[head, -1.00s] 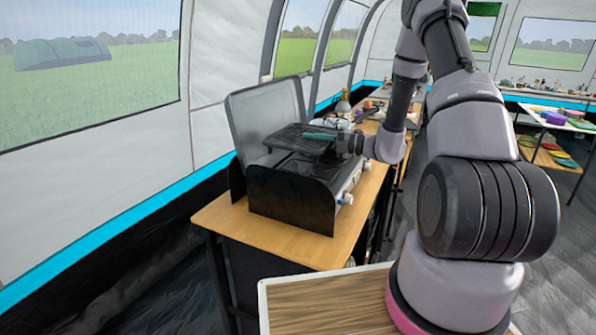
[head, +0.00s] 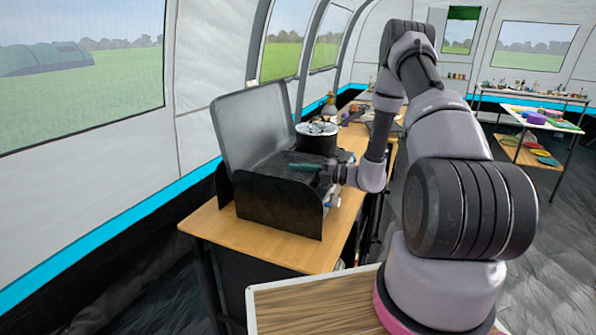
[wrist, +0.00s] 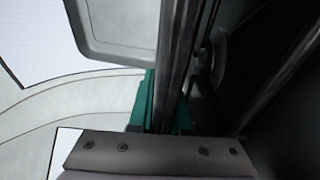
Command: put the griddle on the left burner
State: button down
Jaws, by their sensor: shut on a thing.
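The griddle (head: 279,163) is a dark ribbed plate in the head view. It lies low inside the near, left part of the camp stove (head: 279,208), behind the black side panel. I cannot tell whether it touches the left burner, which is hidden. My gripper (head: 314,167) is at the griddle's right side, with green parts at its end. In the wrist view my gripper (wrist: 165,116) is shut on a dark metal bar, apparently part of the griddle. The rest of the griddle is hard to make out there.
A dark pot (head: 317,141) with a pale top stands on the far, right part of the stove. The raised grey lid (head: 251,126) stands behind the stove. The wooden table (head: 262,250) has bare room in front.

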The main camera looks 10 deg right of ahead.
jog(key=c, duration=0.9)
grip_release()
jog(key=shift+f, duration=0.1)
jog(key=shift+o, duration=0.2)
